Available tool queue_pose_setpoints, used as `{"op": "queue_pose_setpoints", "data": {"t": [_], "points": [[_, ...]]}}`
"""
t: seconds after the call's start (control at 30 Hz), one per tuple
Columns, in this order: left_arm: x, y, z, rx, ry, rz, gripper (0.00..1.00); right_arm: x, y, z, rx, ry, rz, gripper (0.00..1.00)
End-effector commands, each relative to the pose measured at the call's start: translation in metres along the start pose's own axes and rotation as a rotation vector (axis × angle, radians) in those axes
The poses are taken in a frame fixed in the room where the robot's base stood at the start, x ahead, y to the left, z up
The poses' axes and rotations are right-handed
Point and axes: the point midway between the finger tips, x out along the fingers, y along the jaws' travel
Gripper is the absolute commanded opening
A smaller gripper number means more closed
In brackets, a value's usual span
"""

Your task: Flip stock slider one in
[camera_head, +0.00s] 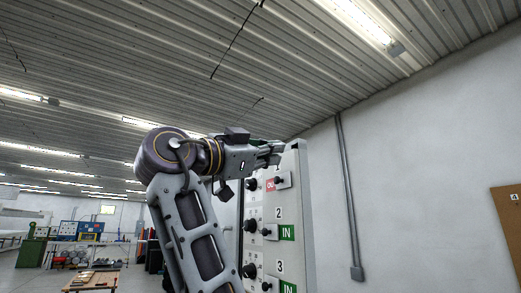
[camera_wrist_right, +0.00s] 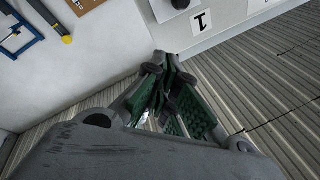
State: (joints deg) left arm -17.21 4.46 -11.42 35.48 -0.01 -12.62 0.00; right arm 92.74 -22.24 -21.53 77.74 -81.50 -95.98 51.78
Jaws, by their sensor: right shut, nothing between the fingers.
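A light grey panel (camera_head: 297,215) stands upright with three numbered rows. In the top row, a small slider with a dark knob (camera_head: 283,181) sits at the right and partly covers a red label (camera_head: 270,185), whose letters "OU" show. My right gripper (camera_head: 274,150) is at the panel's top edge, just above this row and partly hiding its number. It is shut and empty. In the right wrist view its green-padded fingers (camera_wrist_right: 168,80) are together, apart from the "1" label (camera_wrist_right: 202,21). My left gripper is out of view.
Rows two and three show green "IN" labels (camera_head: 287,233) with sliders at their left. Round black knobs (camera_head: 250,225) stick out along the panel's left side. A conduit (camera_head: 348,200) runs down the white wall at right. A low table (camera_head: 94,281) stands far left.

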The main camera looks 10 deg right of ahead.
Motion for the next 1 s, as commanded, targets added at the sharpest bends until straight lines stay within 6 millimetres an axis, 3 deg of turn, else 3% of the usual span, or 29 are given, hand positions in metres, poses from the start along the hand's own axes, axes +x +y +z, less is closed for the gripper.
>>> {"op": "queue_pose_setpoints", "data": {"t": [0.33, 0.63, 1.0], "points": [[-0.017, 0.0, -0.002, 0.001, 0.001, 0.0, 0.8, 0.048, -0.001, -0.002, 0.0, 0.002, 0.002, 0.0], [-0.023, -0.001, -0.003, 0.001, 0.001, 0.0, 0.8, 0.036, -0.001, 0.025, -0.001, 0.001, 0.0, 0.0], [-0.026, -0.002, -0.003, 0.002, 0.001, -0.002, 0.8, 0.031, 0.0, 0.037, 0.0, 0.001, 0.0, 0.0]]}}
